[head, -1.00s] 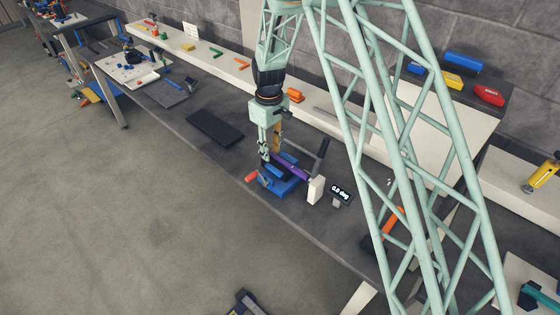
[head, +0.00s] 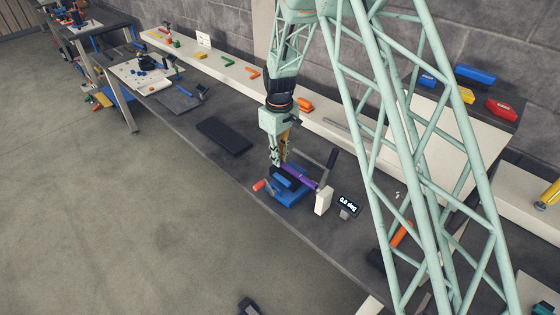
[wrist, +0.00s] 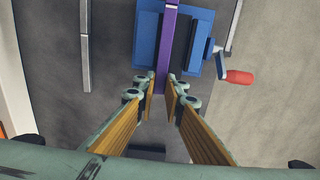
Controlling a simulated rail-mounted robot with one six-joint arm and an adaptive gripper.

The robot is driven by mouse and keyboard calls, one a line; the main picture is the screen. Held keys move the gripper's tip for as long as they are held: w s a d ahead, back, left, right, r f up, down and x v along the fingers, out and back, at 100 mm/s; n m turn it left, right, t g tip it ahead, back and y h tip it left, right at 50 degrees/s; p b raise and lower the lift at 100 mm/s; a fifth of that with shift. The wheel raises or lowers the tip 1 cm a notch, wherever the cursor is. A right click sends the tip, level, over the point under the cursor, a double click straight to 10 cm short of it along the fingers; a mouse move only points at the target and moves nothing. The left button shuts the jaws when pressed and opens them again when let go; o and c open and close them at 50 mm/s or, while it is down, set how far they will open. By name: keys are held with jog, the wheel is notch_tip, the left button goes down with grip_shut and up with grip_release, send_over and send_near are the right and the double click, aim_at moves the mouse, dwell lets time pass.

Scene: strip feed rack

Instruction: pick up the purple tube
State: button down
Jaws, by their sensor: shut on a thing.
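The purple tube (head: 300,176) lies across a blue vise-like fixture (head: 291,198) on the dark bench. In the wrist view the tube (wrist: 166,50) runs up the picture over the blue fixture (wrist: 146,38). My gripper (head: 280,163) points down at the tube's left end in the head view. In the wrist view my gripper (wrist: 161,82) has its two fingertips on either side of the tube's near end, shut on it. The tube still appears to be in the fixture; whether it is lifted at all I cannot tell.
A red crank handle (head: 259,186) sticks out from the fixture. A white block (head: 323,200) and a "0.0 deg" display (head: 348,206) stand at its right. A dark flat pad (head: 224,136) lies to the left. A white shelf (head: 215,62) runs along the back.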

jog(key=shift+r, duration=1.35)
jog(key=s+d+b, duration=0.1)
jog(key=s+d, duration=0.1)
jog(key=s, duration=0.5)
jog(key=s+d+r, duration=0.1)
jog(key=s+d, duration=0.2)
jog(key=s, duration=0.5)
jog(key=shift+d+r+b, duration=0.15)
jog(key=shift+r+b, duration=0.05)
jog(key=shift+b, duration=0.2)
